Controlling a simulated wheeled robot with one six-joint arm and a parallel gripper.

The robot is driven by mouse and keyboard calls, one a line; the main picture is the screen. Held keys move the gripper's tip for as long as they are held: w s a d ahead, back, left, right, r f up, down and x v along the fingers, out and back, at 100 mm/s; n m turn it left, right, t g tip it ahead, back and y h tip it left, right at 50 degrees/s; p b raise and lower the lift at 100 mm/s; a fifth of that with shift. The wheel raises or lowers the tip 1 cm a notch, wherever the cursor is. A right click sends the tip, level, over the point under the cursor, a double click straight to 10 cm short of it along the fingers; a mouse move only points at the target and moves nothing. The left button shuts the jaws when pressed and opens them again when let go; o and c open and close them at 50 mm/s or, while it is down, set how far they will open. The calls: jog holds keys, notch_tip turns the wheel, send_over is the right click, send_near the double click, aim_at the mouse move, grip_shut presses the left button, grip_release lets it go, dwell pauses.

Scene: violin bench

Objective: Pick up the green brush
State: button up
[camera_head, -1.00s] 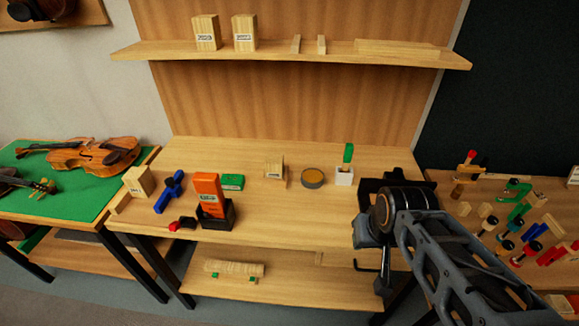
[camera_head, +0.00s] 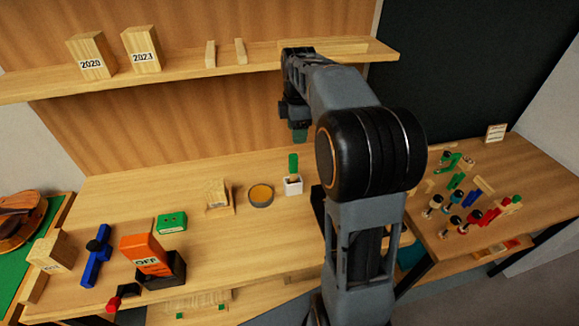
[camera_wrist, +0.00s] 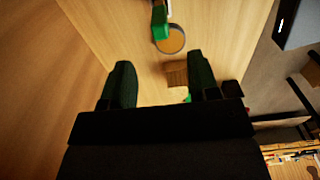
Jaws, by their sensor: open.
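The green brush (camera_head: 293,163) stands upright in a small white holder (camera_head: 293,185) on the bench, just right of a round tin (camera_head: 261,195). In the wrist view the brush (camera_wrist: 160,24) is near the top edge, ahead of my gripper and partly over the tin (camera_wrist: 172,42). My gripper (camera_head: 299,134) is raised above the bench behind the brush in the head view.
A wooden block (camera_head: 218,195) stands left of the tin. A green box (camera_head: 172,222), an orange box (camera_head: 146,254) and a blue tool (camera_head: 97,257) lie further left. The shelf (camera_head: 225,72) runs above the bench. A side table (camera_head: 535,172) with several small tools is at right.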

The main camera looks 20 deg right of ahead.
aim_at(293, 164)
jog(key=f, duration=0.7)
jog(key=shift+w+a+f, duration=0.15)
jog(key=shift+a+f, duration=0.1)
jog(key=shift+a+f+p, duration=0.1)
jog(key=shift+f+p, duration=0.3)
jog(key=shift+f, duration=2.45)
jog(key=shift+c, duration=0.3)
jog(key=c, duration=1)
jog(key=shift+o, duration=0.2)
